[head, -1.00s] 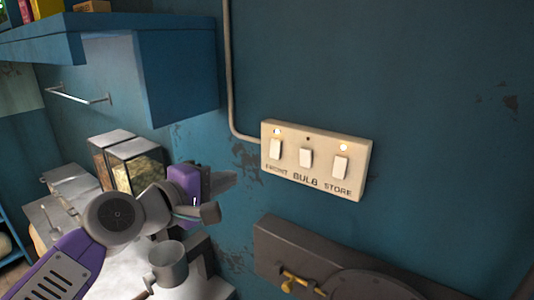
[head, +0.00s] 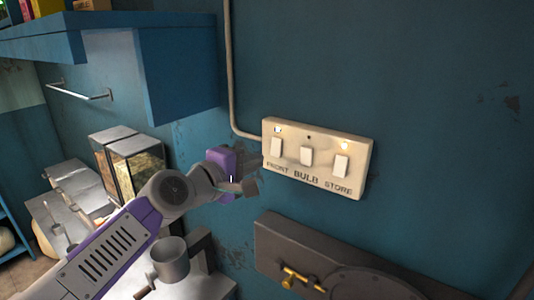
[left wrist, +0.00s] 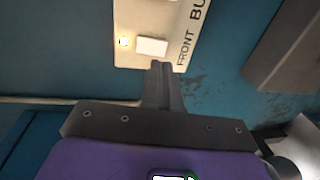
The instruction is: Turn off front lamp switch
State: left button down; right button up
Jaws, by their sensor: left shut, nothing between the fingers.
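The cream switch panel (head: 318,158) is on the blue wall and has three white rocker switches. The front lamp switch (head: 277,151) is the leftmost, above the word FRONT, with a lit indicator over it. It also shows in the left wrist view (left wrist: 152,46), with its glowing indicator to its left. My left gripper (head: 258,172) is just left of the panel, near its lower left corner. In the left wrist view its fingers (left wrist: 163,68) are shut with nothing in them, pointing at the panel near the FRONT switch. Whether they touch it I cannot tell. My right gripper is not in view.
The BULB switch (head: 307,156) and STORE switch (head: 341,166) sit to the right; STORE's indicator is lit. A grey box with a brass handle (head: 296,278) is below. A blue cabinet (head: 177,75) overhangs at upper left.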

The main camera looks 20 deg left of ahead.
aim_at(275, 153)
pick_arm(q)
jog(key=shift+p+x, duration=0.8)
jog(key=shift+x, duration=1.95)
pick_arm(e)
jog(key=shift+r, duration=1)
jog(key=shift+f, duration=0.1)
